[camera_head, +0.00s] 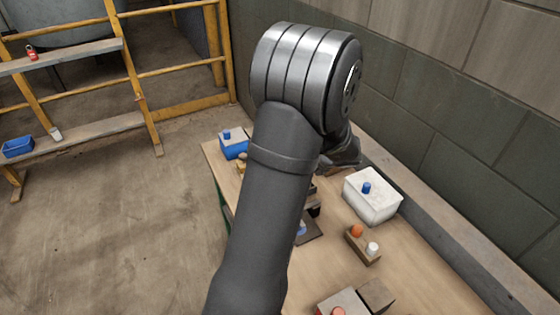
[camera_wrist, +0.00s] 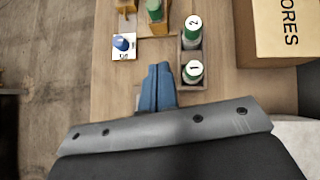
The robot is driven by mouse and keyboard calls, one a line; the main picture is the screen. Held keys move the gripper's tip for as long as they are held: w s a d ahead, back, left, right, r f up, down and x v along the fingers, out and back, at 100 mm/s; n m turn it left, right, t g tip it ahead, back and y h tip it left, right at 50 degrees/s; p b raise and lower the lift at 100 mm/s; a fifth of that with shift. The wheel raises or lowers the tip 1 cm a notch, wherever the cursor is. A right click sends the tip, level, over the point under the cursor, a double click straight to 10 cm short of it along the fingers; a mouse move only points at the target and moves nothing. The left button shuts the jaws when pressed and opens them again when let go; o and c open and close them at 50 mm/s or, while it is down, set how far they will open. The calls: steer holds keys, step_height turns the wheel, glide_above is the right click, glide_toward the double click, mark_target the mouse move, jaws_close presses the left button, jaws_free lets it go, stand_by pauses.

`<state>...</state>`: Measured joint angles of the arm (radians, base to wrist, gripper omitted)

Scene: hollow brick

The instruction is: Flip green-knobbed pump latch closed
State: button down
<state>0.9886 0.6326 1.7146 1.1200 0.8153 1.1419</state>
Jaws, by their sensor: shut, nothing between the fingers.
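A green knob (camera_wrist: 155,12) stands on a tan wooden piece (camera_wrist: 158,29) at the top of the wrist view, cut off by the edge. Whether its latch is open or closed cannot be told. My gripper (camera_wrist: 158,68) has its two blue fingers together, with nothing between them. It points toward the green knob and is apart from it in the picture. In the head view my arm hides the green knob and the fingers.
In the wrist view a tray (camera_wrist: 206,72) with bottles numbered 1 and 2 lies right of the fingers. A blue knob (camera_wrist: 122,44) on a white plate is left. A cardboard box (camera_wrist: 270,55) stands right. In the head view a white box (camera_head: 375,203) stands by the wall.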

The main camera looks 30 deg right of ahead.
steer(key=w+r+x, duration=0.2)
steer(key=x, duration=1.1)
steer(key=shift+a, duration=0.2)
steer(key=shift+w+r, duration=0.15)
steer(key=shift+w, duration=1.3)
